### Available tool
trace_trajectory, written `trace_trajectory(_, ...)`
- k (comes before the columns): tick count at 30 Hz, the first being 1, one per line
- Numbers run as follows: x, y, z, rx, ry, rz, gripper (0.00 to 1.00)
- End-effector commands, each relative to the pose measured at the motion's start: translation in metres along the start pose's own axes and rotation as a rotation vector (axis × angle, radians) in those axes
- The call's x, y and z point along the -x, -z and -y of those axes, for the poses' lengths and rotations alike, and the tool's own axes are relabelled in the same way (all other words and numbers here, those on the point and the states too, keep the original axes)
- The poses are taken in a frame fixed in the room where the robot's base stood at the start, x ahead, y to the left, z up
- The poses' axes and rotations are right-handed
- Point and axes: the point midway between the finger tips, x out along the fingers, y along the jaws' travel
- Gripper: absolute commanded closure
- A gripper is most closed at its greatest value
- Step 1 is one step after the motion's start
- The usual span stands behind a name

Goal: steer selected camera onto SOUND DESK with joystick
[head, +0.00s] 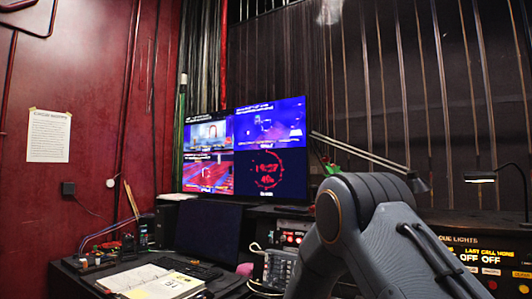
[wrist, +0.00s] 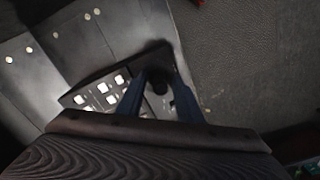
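The joystick (wrist: 158,82) shows in the wrist view as a dark round knob at the end of a black panel with several lit white buttons (wrist: 103,95). My gripper (wrist: 159,88) has its two blue fingers apart, one on each side of the knob; it looks open, with no clear contact. In the head view the gripper and joystick are hidden behind my arm. The monitor (head: 245,148) there shows four panes: a room, a blue scene, red seating and a red clock. Their small captions cannot be read, so the SOUND DESK view cannot be singled out.
An open notebook (head: 150,281) lies on the desk at left. A keypad (head: 279,268) stands left of my arm. A cue lights panel (head: 490,262) is at right, under a small lamp (head: 482,177). A thin lamp arm (head: 360,154) reaches across behind my arm.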

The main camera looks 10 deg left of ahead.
Motion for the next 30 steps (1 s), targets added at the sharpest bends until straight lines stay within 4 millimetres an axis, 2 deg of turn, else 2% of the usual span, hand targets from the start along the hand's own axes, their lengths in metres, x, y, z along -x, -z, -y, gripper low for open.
trace_trajectory(22, 0.0001, -0.0002, 0.0003, 0.0, 0.0, 0.0, 0.67)
trace_trajectory(26, 0.0001, -0.0002, 0.0003, 0.0, 0.0, 0.0, 0.87)
trace_trajectory(30, 0.0001, -0.0003, 0.0004, 0.0, 0.0, 0.0, 0.87)
